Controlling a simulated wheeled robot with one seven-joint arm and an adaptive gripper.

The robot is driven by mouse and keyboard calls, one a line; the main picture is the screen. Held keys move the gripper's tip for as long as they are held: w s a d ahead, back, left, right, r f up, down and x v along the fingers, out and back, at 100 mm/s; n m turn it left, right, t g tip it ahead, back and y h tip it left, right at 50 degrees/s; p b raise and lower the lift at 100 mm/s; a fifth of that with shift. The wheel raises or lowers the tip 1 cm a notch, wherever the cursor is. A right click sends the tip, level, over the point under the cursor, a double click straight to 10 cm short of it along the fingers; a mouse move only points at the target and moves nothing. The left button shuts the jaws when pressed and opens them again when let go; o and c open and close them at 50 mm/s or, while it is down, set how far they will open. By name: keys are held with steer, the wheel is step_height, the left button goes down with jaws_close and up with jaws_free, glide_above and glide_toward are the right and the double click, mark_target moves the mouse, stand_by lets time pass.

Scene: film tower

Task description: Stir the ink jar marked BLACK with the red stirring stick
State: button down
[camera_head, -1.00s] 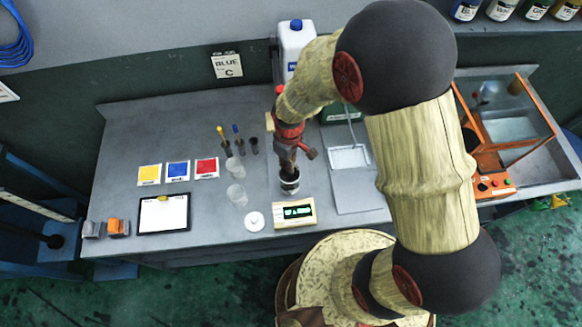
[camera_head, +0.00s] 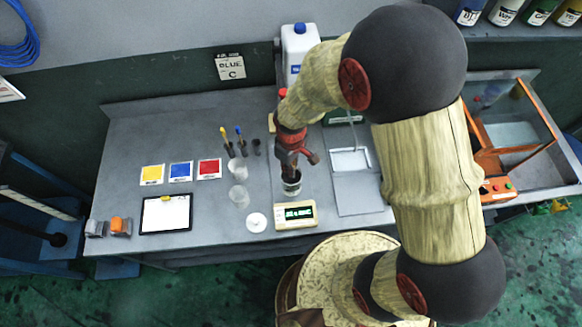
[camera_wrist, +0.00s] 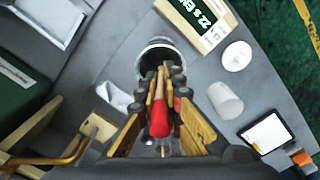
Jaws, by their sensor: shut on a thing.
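My gripper (camera_head: 289,160) is over the bench, pointing down. In the wrist view its fingers (camera_wrist: 163,92) are shut on the red stirring stick (camera_wrist: 160,120), whose red end is nearest the camera. The stick's far end points into the mouth of a small open jar (camera_wrist: 160,43); how deep it reaches is hidden by the fingers. In the head view this jar (camera_head: 291,188) stands directly below my gripper, dark inside with a pale rim. No BLACK marking can be read on it in these views.
A device with a lit green display (camera_head: 295,214) stands just in front of the jar. A clipboard (camera_head: 166,213) and colour cards (camera_head: 180,172) lie further left. A grey plate (camera_head: 358,194) lies right.

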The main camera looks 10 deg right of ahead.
steer(key=shift+r+p, duration=2.7)
steer(key=shift+r, duration=1.5)
steer(key=shift+r, duration=0.1)
steer(key=shift+r+p, duration=1.7)
steer(key=shift+r, duration=0.7)
